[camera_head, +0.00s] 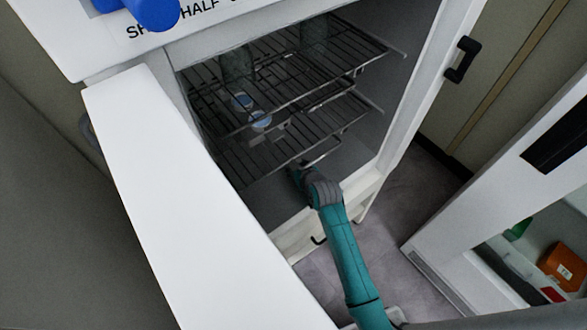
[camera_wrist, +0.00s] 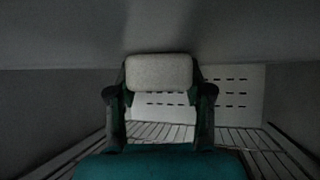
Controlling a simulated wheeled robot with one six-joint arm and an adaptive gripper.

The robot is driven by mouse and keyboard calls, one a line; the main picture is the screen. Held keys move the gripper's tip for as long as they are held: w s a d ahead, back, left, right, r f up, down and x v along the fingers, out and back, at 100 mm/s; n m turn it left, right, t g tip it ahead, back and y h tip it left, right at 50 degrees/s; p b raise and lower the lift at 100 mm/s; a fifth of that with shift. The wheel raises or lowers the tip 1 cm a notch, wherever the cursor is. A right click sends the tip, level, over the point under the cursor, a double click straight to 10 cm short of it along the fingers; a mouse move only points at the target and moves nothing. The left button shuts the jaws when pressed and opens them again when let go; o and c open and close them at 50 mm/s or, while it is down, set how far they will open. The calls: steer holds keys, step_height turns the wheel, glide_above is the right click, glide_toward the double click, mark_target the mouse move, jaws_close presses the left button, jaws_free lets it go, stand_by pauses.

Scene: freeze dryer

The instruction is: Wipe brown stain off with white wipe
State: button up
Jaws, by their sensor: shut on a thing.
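My gripper (camera_wrist: 159,100) is shut on a white wipe (camera_wrist: 158,72), a pale rounded block held between both fingers in the wrist view. In the head view my gripper (camera_head: 296,174) reaches into the lower part of the open cabinet, below the lower wire shelf. The wipe cannot be made out in the head view. No brown stain can be made out in either view; the cabinet floor is mostly hidden by the shelves and my arm.
Wire shelves (camera_head: 340,105) hang close above my gripper, with glass vessels and small blue-topped items (camera_head: 260,119) on them. The open white cabinet door (camera_head: 185,190) stands left of my arm. Another white unit (camera_head: 470,235) stands open at the right.

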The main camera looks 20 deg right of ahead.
mark_target(308, 156)
steer(key=shift+w+d+f, duration=0.1)
steer(key=shift+d+f, duration=0.1)
steer(key=shift+d, duration=0.4)
steer(key=shift+w+d+f, duration=0.1)
steer(key=shift+d+f, duration=0.05)
steer(key=shift+d, duration=0.4)
steer(key=shift+w+d+r, duration=0.1)
steer(key=shift+w+d, duration=0.2)
steer(key=shift+d, duration=0.65)
steer(key=shift+w+d+r, duration=0.1)
steer(key=shift+w+d, duration=0.15)
steer(key=shift+d, duration=0.7)
steer(key=shift+a+f, duration=0.1)
steer(key=shift+a, duration=0.05)
steer(key=shift+s+a+r, duration=0.1)
steer(key=shift+s+a, duration=0.25)
steer(key=shift+a, duration=0.9)
steer(key=shift+s+a+r, duration=0.1)
steer(key=shift+s+a, duration=0.3)
steer(key=shift+a, duration=0.9)
steer(key=shift+s+a+r, duration=0.1)
steer(key=shift+s+a, duration=0.25)
steer(key=shift+a, duration=0.9)
steer(key=shift+r, duration=0.15)
steer(key=shift+r, duration=1.1)
